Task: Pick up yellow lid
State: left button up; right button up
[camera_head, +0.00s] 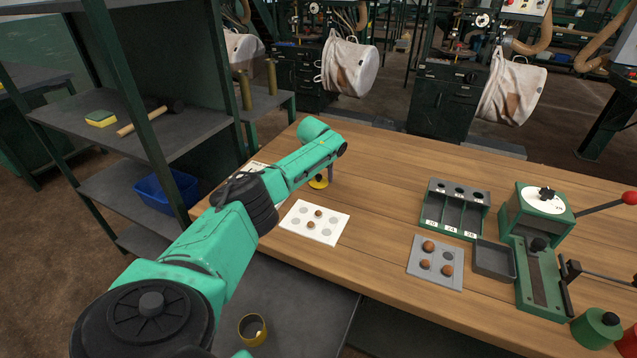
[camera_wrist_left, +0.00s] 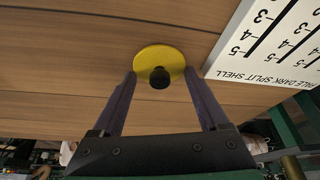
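The yellow lid (camera_head: 319,183) is a round disc with a black knob, lying on the wooden table near its left end. In the left wrist view the lid (camera_wrist_left: 146,62) shows almost whole, with its knob (camera_wrist_left: 160,78) facing the camera. My left gripper (camera_head: 329,172) reaches down at the lid, partly covering it in the head view. In the wrist view its two fingers (camera_wrist_left: 160,74) are spread apart, their tips by opposite sides of the lid's near edge, with the knob between them. I cannot tell whether they touch the lid. My right gripper is not in view.
A white card (camera_head: 314,222) with brown balls, a grey tray (camera_head: 436,262), a green compartment box (camera_head: 455,208) and a green press (camera_head: 537,250) stand on the table. A printed chart (camera_wrist_left: 270,45) lies beside the lid. A yellow cup (camera_head: 253,329) sits lower, at the front. Shelves (camera_head: 150,140) stand left.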

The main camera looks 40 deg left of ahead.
pick_arm(q)
jog(key=c, duration=0.5)
jog(key=shift+c, duration=0.2)
